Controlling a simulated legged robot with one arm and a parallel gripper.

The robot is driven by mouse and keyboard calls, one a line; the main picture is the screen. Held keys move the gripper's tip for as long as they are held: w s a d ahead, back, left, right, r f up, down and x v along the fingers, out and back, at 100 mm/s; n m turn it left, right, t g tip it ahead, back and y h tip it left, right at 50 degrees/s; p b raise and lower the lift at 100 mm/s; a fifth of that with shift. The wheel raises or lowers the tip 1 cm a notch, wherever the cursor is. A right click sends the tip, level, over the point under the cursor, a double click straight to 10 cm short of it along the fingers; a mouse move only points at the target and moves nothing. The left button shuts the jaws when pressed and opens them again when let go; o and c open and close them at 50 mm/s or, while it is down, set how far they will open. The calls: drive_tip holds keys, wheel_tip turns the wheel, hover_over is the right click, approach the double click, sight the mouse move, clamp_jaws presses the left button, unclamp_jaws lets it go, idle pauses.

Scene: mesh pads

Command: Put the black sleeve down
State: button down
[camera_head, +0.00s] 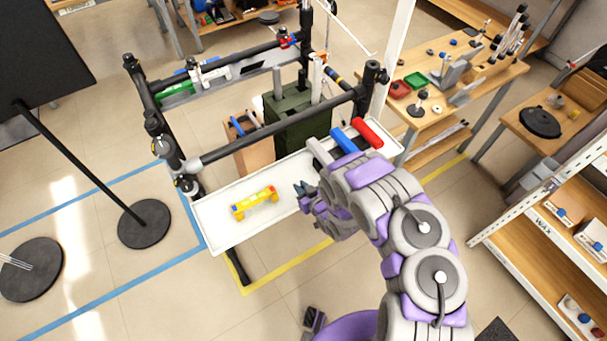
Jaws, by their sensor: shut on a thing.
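My gripper (304,188) is over the middle of the white tray (222,237), its tips pointing left. It is shut on a small dark thing at its tips, which fits the black sleeve. The sleeve's outline is too small, and too mixed with the dark fingers, to make out. I cannot tell whether it touches the tray. A yellow piece with red and blue ends (254,203) lies on the left part of the tray, apart from my gripper.
A red cylinder (367,132) and a blue cylinder (343,141) lie at the tray's right end, close to my arm. A black-jointed rail (270,131) runs along the tray's back. The tray's surface between the yellow piece and my gripper is clear.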

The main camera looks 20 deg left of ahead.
sight(304, 176)
drive_tip(key=w+b, duration=0.1)
drive_tip(key=w, duration=0.4)
drive_tip(key=shift+w+a, duration=0.1)
drive_tip(key=shift+w, duration=0.15)
drive_tip(key=w+a, duration=0.2)
drive_tip(key=w, duration=0.1)
drive_tip(key=shift+w+a+f+b, duration=0.15)
drive_tip(key=shift+f+b, duration=0.15)
drive_tip(key=shift+f, duration=0.1)
drive_tip(key=shift+w+d, duration=0.2)
drive_tip(key=shift+w, duration=0.15)
drive_tip(key=f+b, duration=0.1)
drive_tip(key=f, duration=0.2)
drive_tip(key=shift+d+f, duration=0.15)
drive_tip(key=shift+d, duration=0.05)
drive_tip(key=shift+a, duration=0.2)
drive_tip(key=shift+s+a+f, duration=0.1)
drive_tip(key=c, duration=1.1)
unclamp_jaws()
drive_tip(key=shift+d, duration=0.2)
drive_tip(key=shift+o, duration=0.2)
